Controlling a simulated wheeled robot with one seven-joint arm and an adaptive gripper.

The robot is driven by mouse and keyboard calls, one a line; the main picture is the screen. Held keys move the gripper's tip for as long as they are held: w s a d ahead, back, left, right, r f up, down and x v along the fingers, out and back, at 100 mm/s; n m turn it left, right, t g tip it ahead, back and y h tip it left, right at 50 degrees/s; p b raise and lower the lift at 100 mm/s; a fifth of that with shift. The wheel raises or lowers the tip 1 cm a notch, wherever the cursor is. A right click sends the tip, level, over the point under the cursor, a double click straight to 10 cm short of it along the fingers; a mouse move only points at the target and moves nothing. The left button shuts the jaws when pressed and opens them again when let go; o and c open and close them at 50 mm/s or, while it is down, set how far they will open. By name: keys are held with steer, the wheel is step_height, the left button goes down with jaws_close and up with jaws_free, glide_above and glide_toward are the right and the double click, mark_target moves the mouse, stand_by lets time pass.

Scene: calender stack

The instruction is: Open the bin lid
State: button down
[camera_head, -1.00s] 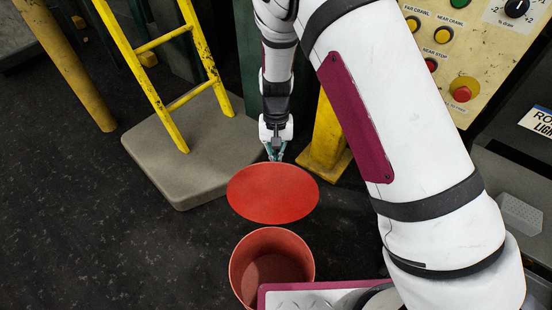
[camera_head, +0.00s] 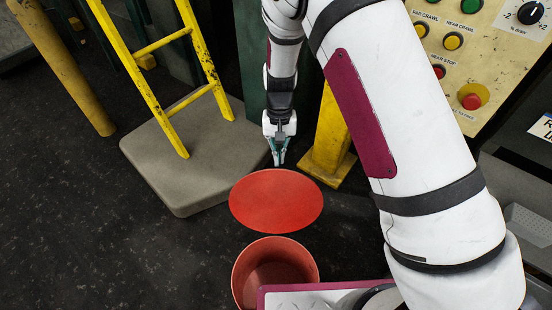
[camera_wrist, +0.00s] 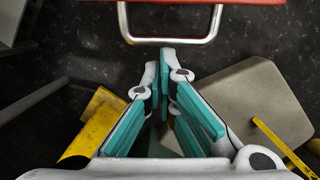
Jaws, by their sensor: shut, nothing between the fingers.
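The red bin (camera_head: 243,275) stands on the floor at the bottom middle of the head view, its round mouth uncovered and its inside visible. Its round red lid (camera_head: 276,201) is raised away from the mouth, on the far side of the bin. My gripper (camera_head: 278,164) is just beyond the lid's far edge, shut and empty, with the fingers pointing down. In the wrist view my gripper (camera_wrist: 172,68) shows its teal finger pads. A metal loop handle (camera_wrist: 170,39) with a red edge (camera_wrist: 220,2) lies ahead of the fingertips, apart from them.
A yellow ladder (camera_head: 140,85) stands on a grey slab (camera_head: 190,165) at left. A yellow post (camera_head: 330,140) rises right of my gripper. A control panel (camera_head: 480,60) is at upper right.

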step_height(320, 180, up, 10)
steer(key=w+p, duration=0.2)
steer(key=shift+f, duration=0.25)
steer(key=shift+r, duration=0.1)
